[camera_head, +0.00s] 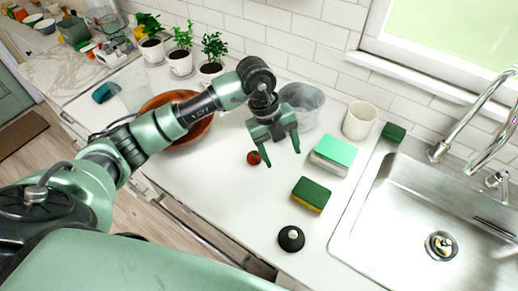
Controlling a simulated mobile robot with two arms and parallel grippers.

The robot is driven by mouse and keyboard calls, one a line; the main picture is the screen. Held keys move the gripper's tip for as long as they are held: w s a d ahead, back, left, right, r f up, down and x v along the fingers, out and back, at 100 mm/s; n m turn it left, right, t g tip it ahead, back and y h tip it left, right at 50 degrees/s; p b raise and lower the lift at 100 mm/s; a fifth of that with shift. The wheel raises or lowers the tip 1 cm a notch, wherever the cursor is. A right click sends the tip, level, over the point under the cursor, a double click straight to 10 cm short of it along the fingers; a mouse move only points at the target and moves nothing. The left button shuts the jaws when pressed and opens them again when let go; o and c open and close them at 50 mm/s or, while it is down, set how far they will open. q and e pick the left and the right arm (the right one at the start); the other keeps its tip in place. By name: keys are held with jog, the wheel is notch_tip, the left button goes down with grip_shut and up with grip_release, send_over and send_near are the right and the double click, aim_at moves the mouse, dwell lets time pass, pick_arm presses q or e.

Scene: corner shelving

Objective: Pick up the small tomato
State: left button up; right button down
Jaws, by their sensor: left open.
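The small tomato (253,158) is a small round red thing lying on the white counter, left of the middle of the head view. My left arm comes in from the left and reaches over the counter. My left gripper (282,158) points down with its fingers spread and nothing between them. The tomato shows just left of the left fingertip. I cannot tell the exact height of the fingertips above the counter. My right gripper does not show.
A brown bowl (200,128) stands partly behind my left arm. A grey translucent bucket (306,108), a white cup (359,121), teal-topped sponge (334,152), green-yellow sponge (311,194) and black round lid (291,238) surround the gripper. The sink (350,245) lies right.

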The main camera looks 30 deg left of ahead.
aim_at(254, 155)
pick_arm(q)
jog(key=a+y, duration=0.1)
jog(key=a, duration=0.1)
jog(key=w+a+n+y, duration=0.1)
jog(key=a, duration=0.2)
jog(key=a+y, duration=0.1)
jog(key=a, duration=0.2)
jog(key=shift+w+r+n+y, duration=0.2)
jog(key=shift+w+n+y, duration=0.1)
jog(key=shift+n, duration=0.1)
jog(key=shift+s+a+f+p, duration=0.1)
jog(key=shift+a+f+p, duration=0.05)
jog(key=shift+f+p, duration=0.2)
jog(key=f+p, duration=0.2)
jog(key=f, duration=0.1)
jog(key=f+p, duration=0.1)
jog(key=f, duration=0.1)
jog(key=shift+s+a+f, duration=0.1)
jog(key=shift+s+f, duration=0.1)
jog(key=shift+s, duration=0.2)
jog(key=shift+f, duration=0.6)
jog(key=c, duration=1.4)
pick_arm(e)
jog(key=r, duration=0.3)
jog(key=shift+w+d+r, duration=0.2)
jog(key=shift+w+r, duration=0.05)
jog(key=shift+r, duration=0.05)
